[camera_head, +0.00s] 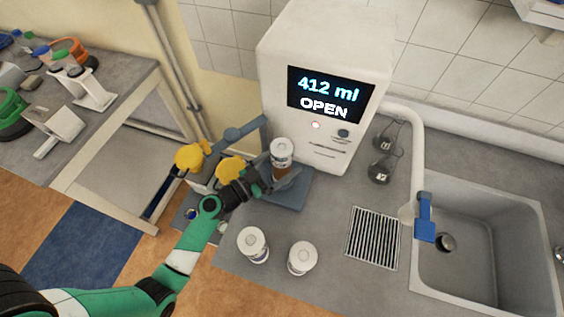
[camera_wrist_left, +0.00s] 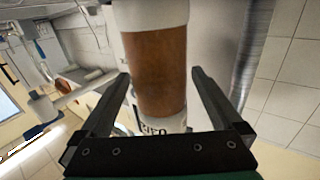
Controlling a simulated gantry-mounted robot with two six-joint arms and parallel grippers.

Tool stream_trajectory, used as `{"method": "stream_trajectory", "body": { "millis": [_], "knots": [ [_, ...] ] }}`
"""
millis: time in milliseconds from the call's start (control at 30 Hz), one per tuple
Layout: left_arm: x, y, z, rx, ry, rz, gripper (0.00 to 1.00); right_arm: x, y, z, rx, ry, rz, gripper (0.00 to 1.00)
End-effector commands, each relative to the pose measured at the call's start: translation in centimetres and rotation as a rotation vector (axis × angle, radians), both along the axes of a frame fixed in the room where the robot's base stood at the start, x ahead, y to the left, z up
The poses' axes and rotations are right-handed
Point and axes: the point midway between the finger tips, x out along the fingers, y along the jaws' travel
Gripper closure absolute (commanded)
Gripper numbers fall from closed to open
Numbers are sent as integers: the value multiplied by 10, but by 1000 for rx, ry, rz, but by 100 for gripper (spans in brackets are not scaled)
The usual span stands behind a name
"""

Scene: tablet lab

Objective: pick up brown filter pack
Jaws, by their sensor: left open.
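The brown filter pack (camera_head: 280,171) has white ends and a brown middle. In the head view it is upright at the front of the white machine (camera_head: 318,60), above its blue-grey platform (camera_head: 293,194). My left gripper (camera_head: 279,182) is at the pack, with its jaws spread to either side. In the left wrist view the brown filter pack (camera_wrist_left: 157,65) fills the space ahead of my open left fingers (camera_wrist_left: 161,76), with a gap visible at the right finger. My right gripper is not in view.
Two white-lidded containers (camera_head: 252,243) (camera_head: 302,258) stand on the counter near its front edge. The machine's screen reads "412 ml OPEN".

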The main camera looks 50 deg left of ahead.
Motion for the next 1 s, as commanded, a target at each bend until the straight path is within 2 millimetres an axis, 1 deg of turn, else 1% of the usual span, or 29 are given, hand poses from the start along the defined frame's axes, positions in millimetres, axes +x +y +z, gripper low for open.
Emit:
{"method": "stream_trajectory", "body": {
  "millis": [167,200,267,300,367,400,467,500,567,600,733,1000],
  "knots": [
    [1,0,0,0,0,1,0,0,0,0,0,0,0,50],
    [0,0,0,0,0,1,4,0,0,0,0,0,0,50],
    [0,0,0,0,0,1,14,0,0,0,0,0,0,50],
    [0,0,0,0,0,1,22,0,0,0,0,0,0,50],
    [0,0,0,0,0,1,32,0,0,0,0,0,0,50],
    [0,0,0,0,0,1,40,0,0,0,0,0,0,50],
    [0,0,0,0,0,1,50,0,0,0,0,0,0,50],
    [0,0,0,0,0,1,58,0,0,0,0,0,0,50],
    [0,0,0,0,0,1,68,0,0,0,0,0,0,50],
    [0,0,0,0,0,1,76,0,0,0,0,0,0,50],
    [0,0,0,0,0,1,99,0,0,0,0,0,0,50],
    [1,0,1,0,-3,1,100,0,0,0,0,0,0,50]
  ]
}}
